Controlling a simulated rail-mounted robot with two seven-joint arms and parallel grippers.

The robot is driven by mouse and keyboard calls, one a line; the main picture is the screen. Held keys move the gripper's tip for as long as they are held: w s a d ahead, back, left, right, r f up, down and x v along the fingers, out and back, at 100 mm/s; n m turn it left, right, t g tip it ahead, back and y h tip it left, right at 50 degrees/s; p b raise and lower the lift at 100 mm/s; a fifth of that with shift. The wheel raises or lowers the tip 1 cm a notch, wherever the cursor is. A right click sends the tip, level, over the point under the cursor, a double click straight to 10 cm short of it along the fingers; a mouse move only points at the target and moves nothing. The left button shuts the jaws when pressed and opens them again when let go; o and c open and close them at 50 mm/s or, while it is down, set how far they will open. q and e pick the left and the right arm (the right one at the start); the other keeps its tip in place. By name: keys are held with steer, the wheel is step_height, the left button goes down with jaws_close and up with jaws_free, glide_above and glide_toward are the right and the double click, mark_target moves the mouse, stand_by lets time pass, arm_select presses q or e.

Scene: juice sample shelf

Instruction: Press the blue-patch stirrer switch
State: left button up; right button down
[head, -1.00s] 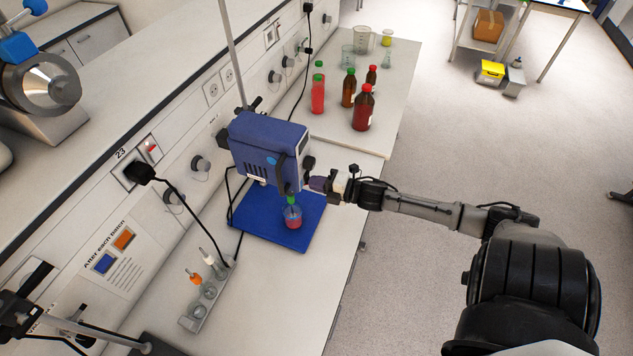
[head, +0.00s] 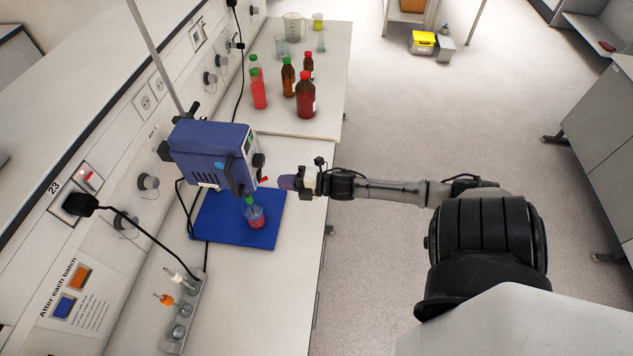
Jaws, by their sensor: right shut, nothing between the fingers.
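The blue overhead stirrer (head: 205,150) has a light-blue round patch (head: 219,166) on its front. It hangs on a grey rod above a blue mat (head: 273,222). A black knob (head: 258,160) sticks out on its right side, and a small red part (head: 264,180) shows just below; I cannot tell whether that is the switch. My right gripper (head: 283,182) is shut and empty, just right of the stirrer and pointing at it. A small gap shows between them. A beaker of red liquid (head: 256,218) stands on the mat under the stirrer. My left gripper is out of view.
Red and brown bottles (head: 306,97) and glassware stand farther back on the bench. A black plug (head: 79,204) with a cable sits in the wall panel beside a lit red switch (head: 88,176). A grey rack (head: 181,318) is at the front. Open floor lies to the right.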

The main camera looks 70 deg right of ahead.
steer(key=s+d+f+b, duration=0.1)
steer(key=s+b, duration=0.1)
steer(key=s, duration=0.7)
steer(key=shift+d, duration=0.25)
steer(key=shift+f, duration=0.1)
